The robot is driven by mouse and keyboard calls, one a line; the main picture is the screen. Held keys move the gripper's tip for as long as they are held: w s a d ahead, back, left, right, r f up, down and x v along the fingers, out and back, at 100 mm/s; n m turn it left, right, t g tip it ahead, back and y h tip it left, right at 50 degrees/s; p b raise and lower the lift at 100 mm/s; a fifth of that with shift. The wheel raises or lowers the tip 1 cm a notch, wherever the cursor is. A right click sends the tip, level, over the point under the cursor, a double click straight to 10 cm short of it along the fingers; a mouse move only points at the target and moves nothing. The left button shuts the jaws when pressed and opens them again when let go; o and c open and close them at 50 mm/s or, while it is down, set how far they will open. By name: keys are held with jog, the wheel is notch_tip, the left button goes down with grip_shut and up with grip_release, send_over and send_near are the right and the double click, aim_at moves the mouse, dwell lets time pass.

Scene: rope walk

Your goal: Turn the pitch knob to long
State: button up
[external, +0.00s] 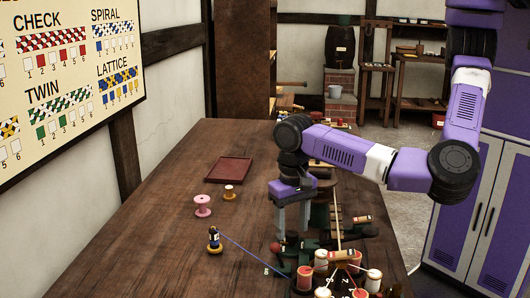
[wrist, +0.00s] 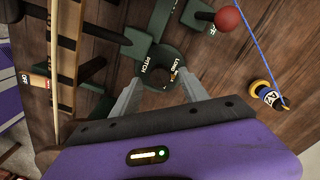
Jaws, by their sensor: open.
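The pitch knob (wrist: 160,66) shows in the wrist view as a dark, round part on a green mount, with the words PITCH and LONG beside it. My gripper (wrist: 158,80) is open, its two grey fingers spread with the knob's area between and just beyond their tips. I cannot tell whether they touch it, nor which way the knob is set. In the external view my gripper (external: 292,233) points down over the green machine on the table, and its fingers hide most of the knob.
A red ball handle (wrist: 228,19) stands close by the knob. A blue thread runs from the machine to a small bobbin (external: 214,241). Several red and white spools crowd the table's front right. A pink spool (external: 203,206) and a red tray (external: 229,170) lie left; the table's left side is mostly clear.

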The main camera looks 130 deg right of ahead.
jog(key=shift+f, duration=0.65)
grip_shut()
jog(key=shift+r+n+p, duration=0.15)
jog(key=shift+n+p, duration=0.15)
jog(key=shift+p, duration=0.15)
jog(key=n+p, duration=0.3)
jog(key=shift+s+r+n+p, duration=0.1)
jog(key=shift+n+p, duration=0.2)
jog(key=n+p, duration=0.4)
jog(key=shift+n, duration=0.3)
jog(key=shift+f, duration=0.2)
